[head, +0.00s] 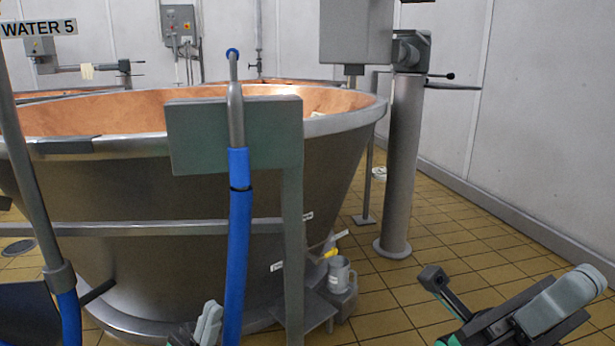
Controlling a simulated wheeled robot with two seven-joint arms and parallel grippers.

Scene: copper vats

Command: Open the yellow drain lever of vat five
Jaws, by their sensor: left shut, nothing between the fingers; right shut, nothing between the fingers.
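A large copper-lined steel vat (120,190) fills the left and middle of the head view. A small yellow part (330,253), which looks like the drain lever, shows low at the vat's right side, just above a grey cup-shaped fitting (340,274). It is too small to tell its position clearly. My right gripper (434,278) is shut and empty, to the right of the yellow part and apart from it. My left gripper (208,322) is at the bottom edge, left of the yellow part, shut and partly cut off, beside a blue hose.
The blue hose (238,250) hangs before a grey-green plate (270,135) on a post (293,220), between me and the vat. A "WATER 5" sign (38,28) is at upper left. A grey column (402,165) stands behind. Tiled floor (450,225) at right is clear.

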